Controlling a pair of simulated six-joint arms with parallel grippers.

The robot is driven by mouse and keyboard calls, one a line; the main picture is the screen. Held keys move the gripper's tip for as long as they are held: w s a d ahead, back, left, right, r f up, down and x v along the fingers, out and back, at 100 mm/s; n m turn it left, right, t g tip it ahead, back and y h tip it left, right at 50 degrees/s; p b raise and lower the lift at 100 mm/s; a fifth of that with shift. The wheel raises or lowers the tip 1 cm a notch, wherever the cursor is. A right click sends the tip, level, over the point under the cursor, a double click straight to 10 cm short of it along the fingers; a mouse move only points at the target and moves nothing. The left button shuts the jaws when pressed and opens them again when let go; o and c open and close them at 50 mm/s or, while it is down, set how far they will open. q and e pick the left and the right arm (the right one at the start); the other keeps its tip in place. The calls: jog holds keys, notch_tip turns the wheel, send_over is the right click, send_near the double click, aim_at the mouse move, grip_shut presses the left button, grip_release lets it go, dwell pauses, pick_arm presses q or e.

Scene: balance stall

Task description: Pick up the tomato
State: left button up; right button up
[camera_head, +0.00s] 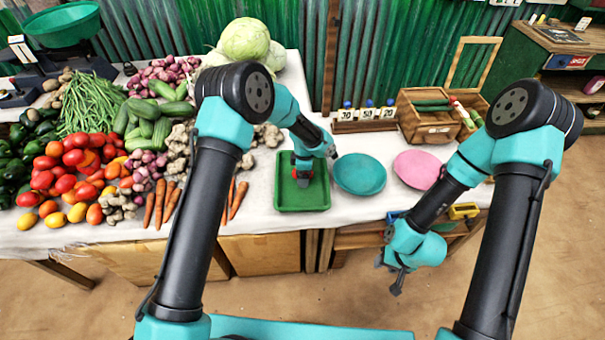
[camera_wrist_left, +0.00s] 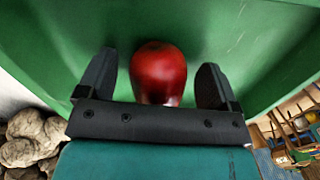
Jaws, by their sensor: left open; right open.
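A red tomato (camera_wrist_left: 158,72) lies in the green tray (camera_head: 302,202). In the left wrist view it sits between the two fingers of my left gripper (camera_wrist_left: 158,85), which are open with a gap on each side of it. In the head view my left gripper (camera_head: 302,178) points down into the tray and hides most of the tomato. Many other red tomatoes (camera_head: 75,158) lie in the heap at the left of the table. My right gripper (camera_head: 392,277) is open and empty, in front of the table's edge at the right.
A teal plate (camera_head: 360,174) and a pink plate (camera_head: 418,169) lie right of the tray. Carrots (camera_head: 160,204), cabbages (camera_head: 245,40) and other vegetables crowd the left. A wooden box (camera_head: 428,115) stands at the back right. White cloth (camera_head: 262,190) beside the tray is bare.

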dwell(0.3)
pick_arm(q)
jog(key=c, duration=1)
